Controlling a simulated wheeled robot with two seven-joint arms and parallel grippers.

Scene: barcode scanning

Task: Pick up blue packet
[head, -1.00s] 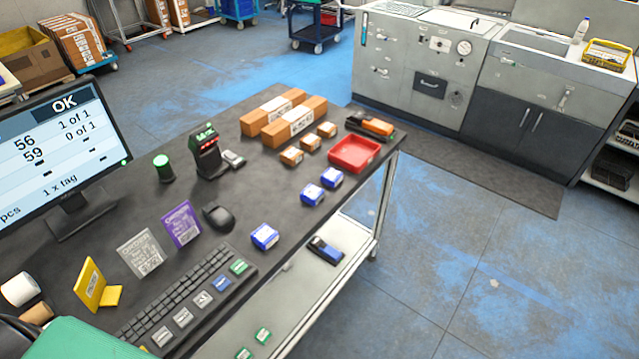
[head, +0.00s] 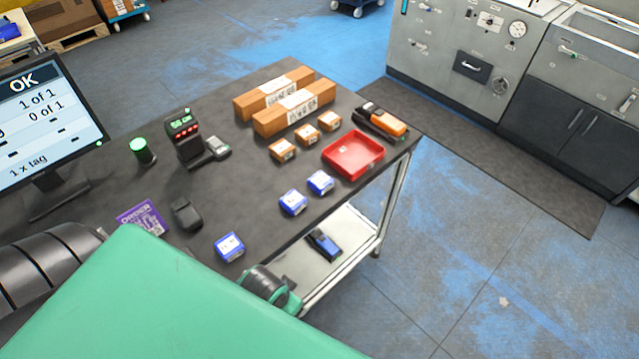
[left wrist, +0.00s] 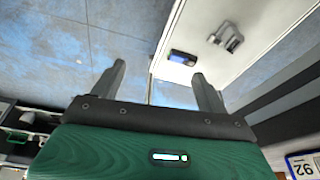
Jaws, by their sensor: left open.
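Three blue packets with white labels lie on the dark table in the head view: a near one (head: 230,247), a middle one (head: 293,202) and a far one (head: 320,182). My green left arm crosses the lower left, and its end reaches the table's front edge just right of the near packet. In the left wrist view my left gripper (left wrist: 160,82) is open, with nothing between its fingers. A blue-edged white label (left wrist: 303,165) shows cut off in that view's lower right corner; I cannot tell which item it is. My right gripper is not visible.
A red tray (head: 353,153), small brown boxes (head: 308,134), long cartons (head: 293,108) and an orange-black device (head: 382,122) stand farther back. A scanner stand (head: 187,140) and mouse (head: 187,215) are left of the packets. A blue device (head: 323,245) lies on the lower shelf.

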